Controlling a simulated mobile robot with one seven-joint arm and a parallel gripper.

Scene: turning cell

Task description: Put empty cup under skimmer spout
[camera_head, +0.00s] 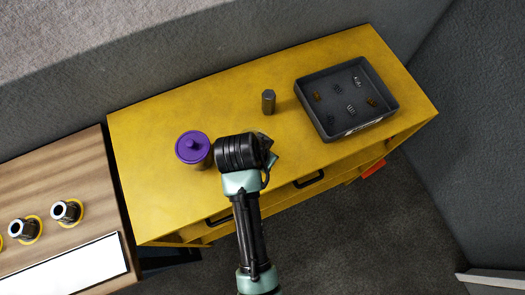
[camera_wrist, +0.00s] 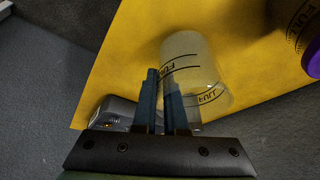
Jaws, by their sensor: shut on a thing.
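A clear cup (camera_wrist: 192,55) with dark "FULL" lettering shows in the wrist view, above the yellow top. It looks empty. My gripper (camera_wrist: 162,82) is shut on the cup's wall, at the cup's left side in the picture. Whether the cup touches the surface I cannot tell. In the head view my dark wrist hides the cup and the fingers. I cannot make out a skimmer spout in either view.
A purple-lidded container (camera_head: 193,147) stands left of my wrist on the yellow cabinet (camera_head: 150,115). A dark cylinder (camera_head: 268,102) and a black tray (camera_head: 305,95) of small parts are to the right.

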